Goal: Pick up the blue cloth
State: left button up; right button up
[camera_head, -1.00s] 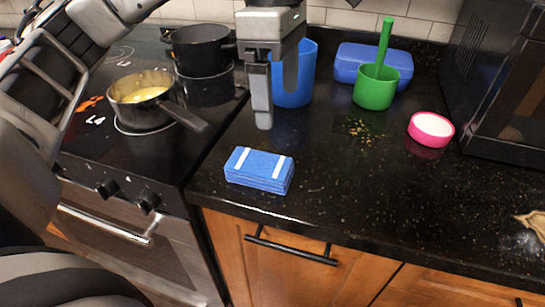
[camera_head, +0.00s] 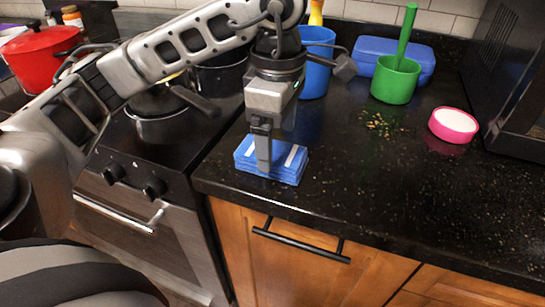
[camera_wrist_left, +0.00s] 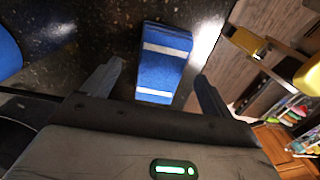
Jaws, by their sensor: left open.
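The blue cloth (camera_head: 290,165), folded into a flat block with two white stripes, lies on the black counter near its front left edge. It also shows in the left wrist view (camera_wrist_left: 163,70), between and beyond the two fingers. My left gripper (camera_head: 263,168) is over the cloth, with a finger in front of part of it. In the left wrist view the gripper (camera_wrist_left: 158,85) has its fingers spread wide to either side of the cloth, with nothing held. I cannot tell whether the fingertips touch the cloth. My right gripper is not seen.
A stove with pots (camera_head: 160,128) and a red pot (camera_head: 38,55) is on the left. Behind stand a blue cup (camera_head: 316,72), a blue box (camera_head: 415,52) and a green mortar (camera_head: 395,85). A pink-rimmed dish (camera_head: 453,125) sits right.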

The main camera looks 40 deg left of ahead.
aim_at(276, 152)
pick_arm(q)
jog(key=shift+s+a+f, duration=0.1)
jog(key=shift+f, duration=1.45)
jog(key=c, duration=1.1)
jog(key=shift+o, duration=0.2)
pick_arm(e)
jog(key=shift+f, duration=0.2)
pick_arm(q)
jog(key=shift+r, duration=0.15)
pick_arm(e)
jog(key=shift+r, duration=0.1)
pick_arm(q)
jog(key=shift+r, duration=0.6)
jog(key=d+r, duration=0.1)
jog(key=r, duration=0.1)
jog(key=s+d+r+p, duration=0.1)
jog(key=r, duration=0.1)
jog(key=s+d+r, duration=0.1)
jog(key=r, duration=0.2)
jog(key=shift+s+d, duration=0.15)
jog(key=shift+d, duration=0.05)
jog(key=s+d+r, duration=0.4)
jog(key=s+d, duration=0.2)
jog(key=d, duration=0.1)
jog(key=shift+s+d+r, duration=0.15)
jog(key=shift+d+r, duration=0.15)
jog(key=shift+d, duration=0.1)
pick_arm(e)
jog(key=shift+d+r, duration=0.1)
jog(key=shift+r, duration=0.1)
